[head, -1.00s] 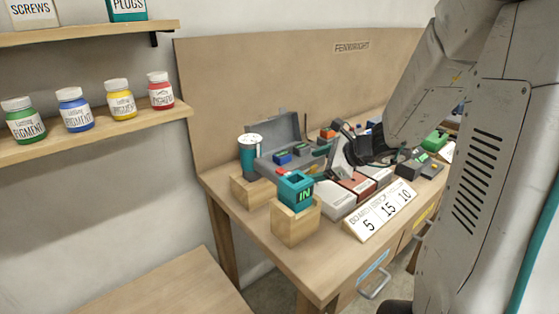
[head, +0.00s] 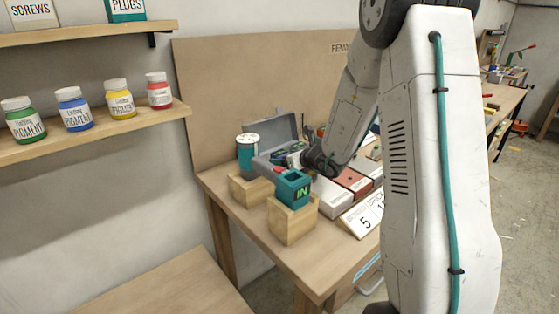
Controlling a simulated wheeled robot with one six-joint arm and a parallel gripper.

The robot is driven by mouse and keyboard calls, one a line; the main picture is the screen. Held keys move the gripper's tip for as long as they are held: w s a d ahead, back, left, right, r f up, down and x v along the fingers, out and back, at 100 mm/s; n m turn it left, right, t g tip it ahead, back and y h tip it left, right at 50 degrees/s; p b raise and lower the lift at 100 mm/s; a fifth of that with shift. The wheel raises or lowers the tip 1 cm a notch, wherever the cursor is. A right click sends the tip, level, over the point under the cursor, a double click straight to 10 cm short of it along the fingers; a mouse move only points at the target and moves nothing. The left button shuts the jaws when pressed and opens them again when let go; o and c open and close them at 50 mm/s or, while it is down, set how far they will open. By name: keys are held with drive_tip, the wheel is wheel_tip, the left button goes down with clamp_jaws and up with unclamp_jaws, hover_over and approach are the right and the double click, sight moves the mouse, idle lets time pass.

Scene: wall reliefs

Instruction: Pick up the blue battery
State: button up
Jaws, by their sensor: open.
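My gripper (head: 290,158) is open and reaches left over the grey open case (head: 284,131) on the workbench. Its fingers are small and dark here, just behind the teal box marked IN. The blue battery cannot be made out clearly now. The spot in the case where a small blue block showed earlier is covered by my gripper and its wrist. I cannot tell whether the fingers are around that block or above it.
The teal IN box (head: 293,189) sits on a wooden block (head: 292,222) in front of the case. A teal-and-white canister (head: 247,153) stands left. White and red boxes (head: 354,181) and a number sign (head: 363,221) are right. Pigment jars (head: 119,101) line a wall shelf (head: 95,134).

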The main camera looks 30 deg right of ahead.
drive_tip(key=shift+w+a+f, duration=0.1)
drive_tip(key=shift+w+f, duration=0.1)
drive_tip(key=shift+w, duration=0.35)
drive_tip(key=c, duration=1.2)
drive_tip(key=shift+r, duration=0.1)
